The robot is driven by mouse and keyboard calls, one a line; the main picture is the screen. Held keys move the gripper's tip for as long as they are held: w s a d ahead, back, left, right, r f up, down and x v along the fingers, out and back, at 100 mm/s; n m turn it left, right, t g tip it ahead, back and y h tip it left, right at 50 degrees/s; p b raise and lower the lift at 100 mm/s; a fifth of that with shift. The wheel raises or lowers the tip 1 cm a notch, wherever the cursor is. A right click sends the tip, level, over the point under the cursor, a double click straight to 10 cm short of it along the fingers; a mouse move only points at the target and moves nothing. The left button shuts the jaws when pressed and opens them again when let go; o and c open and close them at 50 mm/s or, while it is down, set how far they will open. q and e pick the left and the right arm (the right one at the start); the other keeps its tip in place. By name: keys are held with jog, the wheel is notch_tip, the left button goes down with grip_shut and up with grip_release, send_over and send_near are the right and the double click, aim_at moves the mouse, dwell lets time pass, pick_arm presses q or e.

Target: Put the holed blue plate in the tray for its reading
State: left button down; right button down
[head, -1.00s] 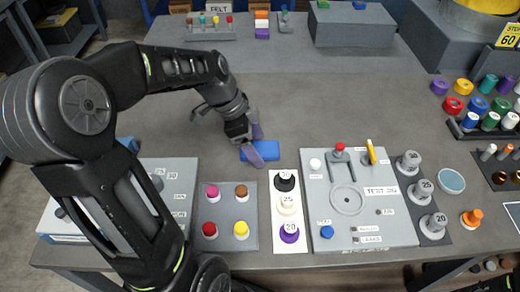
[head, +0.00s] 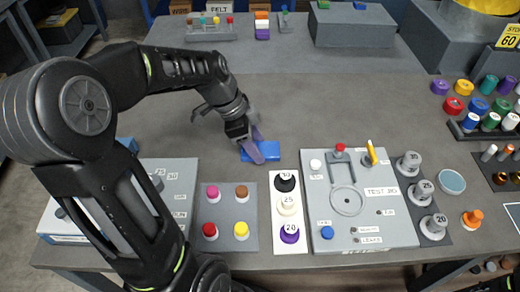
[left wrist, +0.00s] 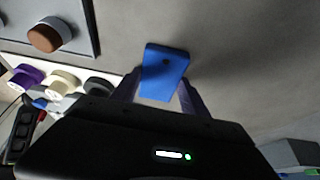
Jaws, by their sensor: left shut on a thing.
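The blue plate (head: 268,150) lies on or just above the grey bench, left of the test jig. My left gripper (head: 256,145) is shut on it, with a finger along each side. In the left wrist view the plate (left wrist: 165,72) sits between the two fingers (left wrist: 158,92) and shows a small dark hole near its far end. A grey labelled panel (head: 180,180) lies at the left, partly behind my arm; its small lettering is hard to read. I cannot tell which holder is the tray for the reading. My right gripper is not in view.
A grey mat (head: 222,218) with coloured knobs, a white strip (head: 290,245) with numbered plugs and the test jig (head: 390,228) line the front edge. Numbered grey weights (head: 410,162) and a round dish (head: 452,181) stand at the right.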

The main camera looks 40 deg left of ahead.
pick_arm(q)
jog(key=shift+r, duration=0.1)
notch_tip(320, 180, up, 10)
jog(key=shift+b, duration=0.3)
dwell(0.7)
